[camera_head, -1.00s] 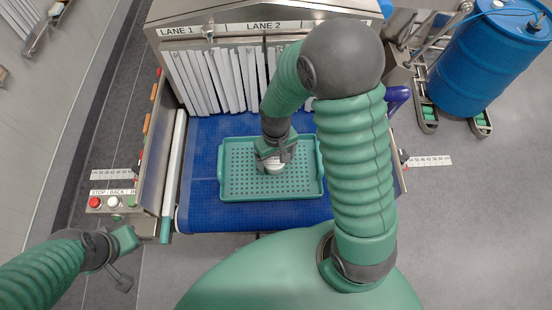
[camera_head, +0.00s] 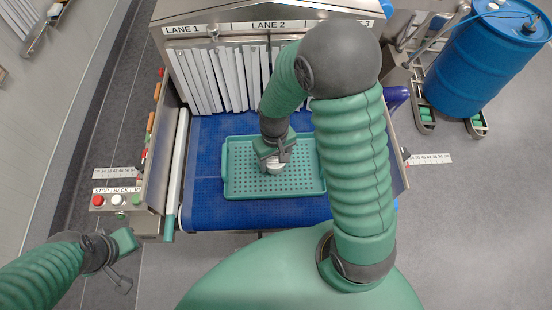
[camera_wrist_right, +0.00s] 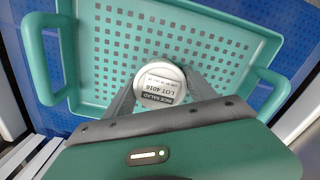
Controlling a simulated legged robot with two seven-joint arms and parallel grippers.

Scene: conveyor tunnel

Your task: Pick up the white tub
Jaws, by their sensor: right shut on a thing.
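The white tub (camera_wrist_right: 160,82) has a round lid with a label reading LOT 4016 in the right wrist view. In the head view the tub (camera_head: 275,168) shows under my right gripper (camera_head: 274,160), over the green perforated tray (camera_head: 240,193). The right gripper's fingers (camera_wrist_right: 160,92) are on either side of the tub and shut on it. The tray also fills the right wrist view (camera_wrist_right: 85,100). Whether the tub touches the tray is hard to tell. My left gripper (camera_head: 124,262) is off to the lower left, away from the tray; its jaw opening is unclear.
The tray sits on a blue conveyor belt (camera_head: 205,212) in front of a strip curtain (camera_head: 215,80) marked with lanes. A button panel (camera_head: 118,200) stands left of the belt. A blue drum (camera_head: 480,65) stands at the far right.

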